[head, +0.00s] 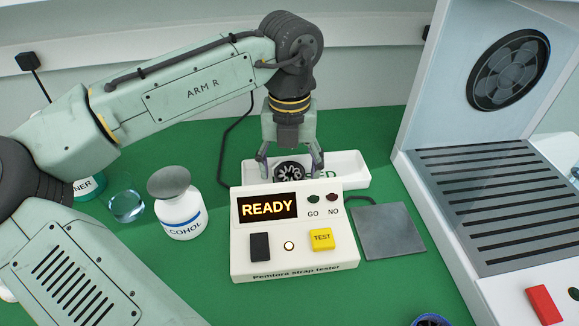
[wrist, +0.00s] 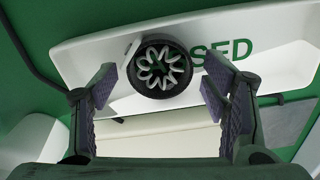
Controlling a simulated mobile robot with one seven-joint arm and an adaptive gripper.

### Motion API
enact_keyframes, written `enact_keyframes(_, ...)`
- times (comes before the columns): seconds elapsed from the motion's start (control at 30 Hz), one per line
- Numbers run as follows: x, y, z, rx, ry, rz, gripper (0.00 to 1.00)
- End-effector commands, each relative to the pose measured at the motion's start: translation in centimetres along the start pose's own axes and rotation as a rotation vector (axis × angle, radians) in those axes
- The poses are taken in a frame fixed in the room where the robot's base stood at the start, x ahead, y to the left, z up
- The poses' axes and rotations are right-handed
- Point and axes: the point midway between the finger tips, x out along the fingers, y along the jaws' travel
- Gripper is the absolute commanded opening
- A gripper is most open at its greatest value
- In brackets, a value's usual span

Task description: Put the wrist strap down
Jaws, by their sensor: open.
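The wrist strap (head: 289,171), a dark ring with a pale looped pattern inside, lies in the long white tray (head: 352,180) behind the tester. In the wrist view the strap (wrist: 162,69) rests on the tray (wrist: 90,60), left of green lettering ending in "SED". My gripper (head: 290,163) is open above the tray. In the wrist view its fingers (wrist: 160,92) stand apart on either side of the strap, with gaps between. The tester's front body hides part of the tray in the head view.
The strap tester (head: 295,262) reads READY and has a yellow TEST button (head: 321,239). A grey plate (head: 388,231) lies to its right. An alcohol bottle (head: 180,208) and a glass (head: 127,205) stand left. A slotted fan unit (head: 490,200) fills the right side.

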Motion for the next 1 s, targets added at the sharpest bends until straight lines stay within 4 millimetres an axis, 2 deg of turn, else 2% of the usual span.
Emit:
enact_keyframes(0.17,-2.1,-0.1,0.1,0.0,-0.003,-0.003,0.68)
enact_keyframes(0.4,-7.4,-0.1,0.1,0.002,-0.002,-0.003,0.68)
enact_keyframes(0.6,-10.9,0.1,0.0,-0.002,-0.001,0.002,0.68)
enact_keyframes(0.8,-12.2,0.1,0.0,0.0,0.0,0.001,0.68)
enact_keyframes(1.0,-12.2,0.0,0.0,0.001,0.0,0.0,0.68)
